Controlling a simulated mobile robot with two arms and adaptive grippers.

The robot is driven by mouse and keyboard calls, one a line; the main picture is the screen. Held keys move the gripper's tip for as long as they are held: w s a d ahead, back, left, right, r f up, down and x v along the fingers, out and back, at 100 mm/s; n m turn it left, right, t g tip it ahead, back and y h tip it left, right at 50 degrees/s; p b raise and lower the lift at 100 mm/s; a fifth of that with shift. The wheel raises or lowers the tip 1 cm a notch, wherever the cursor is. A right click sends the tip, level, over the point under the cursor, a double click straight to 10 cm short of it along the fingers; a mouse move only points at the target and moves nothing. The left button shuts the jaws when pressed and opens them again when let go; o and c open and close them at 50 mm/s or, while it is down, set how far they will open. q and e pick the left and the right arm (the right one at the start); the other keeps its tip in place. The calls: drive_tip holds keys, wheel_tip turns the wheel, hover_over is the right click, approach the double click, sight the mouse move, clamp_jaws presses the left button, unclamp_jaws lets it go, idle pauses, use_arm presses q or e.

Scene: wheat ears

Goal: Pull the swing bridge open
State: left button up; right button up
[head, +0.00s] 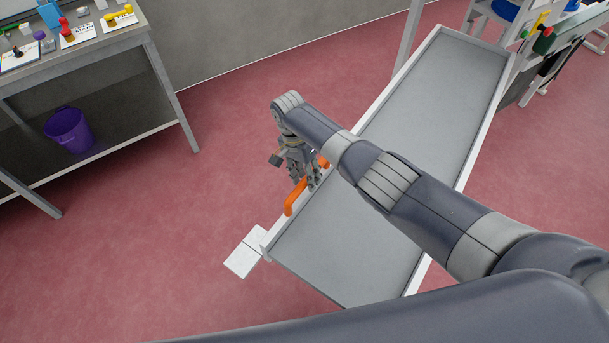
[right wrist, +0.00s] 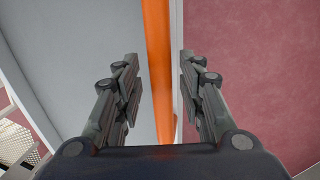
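The swing bridge (head: 436,95) is a long grey panel with raised white edges, lying diagonally across the head view. An orange handle (head: 290,203) is fixed along its left edge near the lower end. My right gripper (head: 305,182) is at the handle, partly hidden by my arm. In the right wrist view my right gripper (right wrist: 158,75) is open, with one finger on each side of the orange handle (right wrist: 159,50) and visible gaps to it. My arm hides part of the bridge's middle. My left gripper is not in view.
A white plate (head: 245,254) juts out by the bridge's lower left corner. A workbench (head: 100,42) with small items stands at the upper left, a purple bin (head: 69,129) on its lower shelf. Another station (head: 553,45) is at the upper right. Red floor left of the bridge is clear.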

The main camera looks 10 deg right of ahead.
drive_tip(key=shift+a+r, duration=0.1)
drive_tip(key=shift+r, duration=0.1)
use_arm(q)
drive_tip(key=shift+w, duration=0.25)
use_arm(e)
wheel_tip(320, 180, up, 11)
drive_tip(key=w+a, duration=0.1)
drive_tip(key=shift+w+a+r, duration=0.2)
drive_tip(key=shift+w+a, duration=0.05)
drive_tip(key=shift+w, duration=0.1)
